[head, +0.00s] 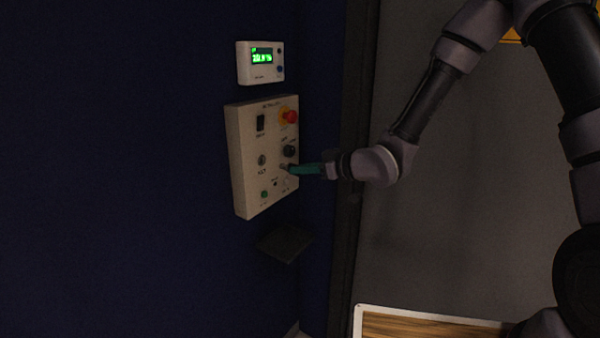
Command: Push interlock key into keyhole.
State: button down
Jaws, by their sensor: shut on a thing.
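A beige control panel (240,165) is mounted on the dark blue wall. It carries a red emergency button (291,117), a black switch, a dark knob (290,151), a round silver lock-like fitting (262,160) and a green button (264,194). My gripper (322,168) reaches in from the right at the panel's lower right. It is shut on a teal piece (305,169), likely the interlock key, which points left at the panel face. The tip meets or nearly meets the panel; contact and the keyhole itself are too small to tell.
A beige display box (244,64) with green digits hangs above the panel. A small dark ledge (285,243) juts out below it. A dark vertical frame edge (350,150) stands right of the panel. A white-rimmed wooden surface (430,325) lies at the bottom right.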

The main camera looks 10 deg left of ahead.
jog(key=shift+w+a, duration=0.35)
jog(key=shift+a, duration=0.55)
jog(key=shift+w+a, duration=0.4)
jog(key=shift+a, duration=0.5)
jog(key=shift+w+a, duration=0.35)
jog(key=shift+a, duration=0.55)
jog(key=shift+w+a, duration=0.35)
jog(key=shift+a, duration=0.45)
jog(key=shift+w+a, duration=0.35)
jog(key=shift+a, duration=0.45)
jog(key=c, duration=0.9)
grip_release()
jog(key=shift+o, duration=0.2)
jog(key=v, duration=1.1)
jog(key=shift+a, duration=0.1)
